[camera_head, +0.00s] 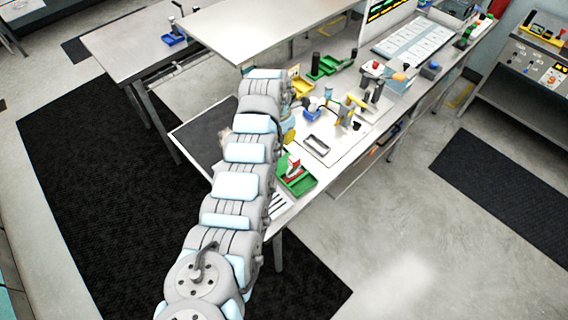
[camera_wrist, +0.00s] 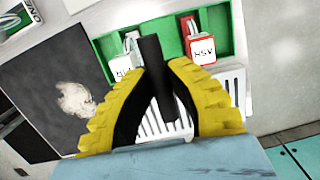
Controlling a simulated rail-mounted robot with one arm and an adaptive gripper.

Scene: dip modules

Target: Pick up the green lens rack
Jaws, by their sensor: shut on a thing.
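The green lens rack (camera_wrist: 171,20) shows at the top of the wrist view, with a white labelled item at its left and a red-framed item (camera_wrist: 203,47) marked HSV at its right. A dark upright post (camera_wrist: 150,52) stands in front of the rack, between the yellow fingers of my gripper (camera_wrist: 160,68). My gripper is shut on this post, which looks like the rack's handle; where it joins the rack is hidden. In the head view, a green rack (camera_head: 304,184) with red and white items sits near the bench's front edge, beside my arm.
A slotted white surface and a dark mat (camera_wrist: 55,100) lie around the rack. Open floor lies to the right.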

